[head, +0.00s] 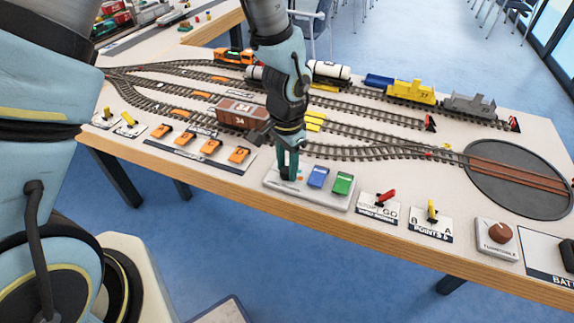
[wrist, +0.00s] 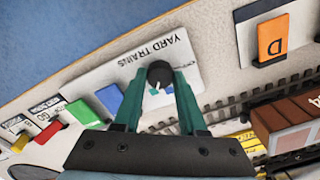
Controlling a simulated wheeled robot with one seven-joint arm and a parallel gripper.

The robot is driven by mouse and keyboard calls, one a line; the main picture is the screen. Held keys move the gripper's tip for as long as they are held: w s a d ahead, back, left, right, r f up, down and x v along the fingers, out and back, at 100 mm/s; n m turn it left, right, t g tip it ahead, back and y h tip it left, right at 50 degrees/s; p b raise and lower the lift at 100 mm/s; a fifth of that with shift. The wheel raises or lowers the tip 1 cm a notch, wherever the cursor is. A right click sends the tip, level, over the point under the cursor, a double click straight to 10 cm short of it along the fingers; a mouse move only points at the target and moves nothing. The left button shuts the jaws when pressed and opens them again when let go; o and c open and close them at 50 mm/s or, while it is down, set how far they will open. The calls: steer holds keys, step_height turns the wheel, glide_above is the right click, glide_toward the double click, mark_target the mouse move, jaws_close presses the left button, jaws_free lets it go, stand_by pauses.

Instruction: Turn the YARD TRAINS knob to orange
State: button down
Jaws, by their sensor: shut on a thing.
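The YARD TRAINS panel (wrist: 184,60) is a white plate at the table's front edge; in the head view the panel (head: 338,204) also bears a blue block and a green block. A dark round knob (wrist: 160,74) stands on it in the wrist view. My gripper (wrist: 160,82) has its green fingers shut on the knob, one at each side.
The blue block (head: 318,177) and green block (head: 343,184) stand just right of my gripper. A red lever (head: 387,196), a yellow lever (head: 432,210) and the turntable knob (head: 500,233) lie further right. Several orange switches (head: 211,147) lie left. A brown wagon (head: 237,112) stands behind.

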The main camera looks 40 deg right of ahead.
mark_target(287, 170)
steer(key=m, duration=0.4)
steer(key=shift+p, duration=0.3)
steer(key=shift+m, duration=1.8)
steer(key=shift+p, duration=0.3)
steer(key=shift+c, duration=2.3)
jaws_free()
steer(key=shift+r, duration=0.15)
step_height(287, 170, up, 10)
steer(key=shift+r, duration=0.25)
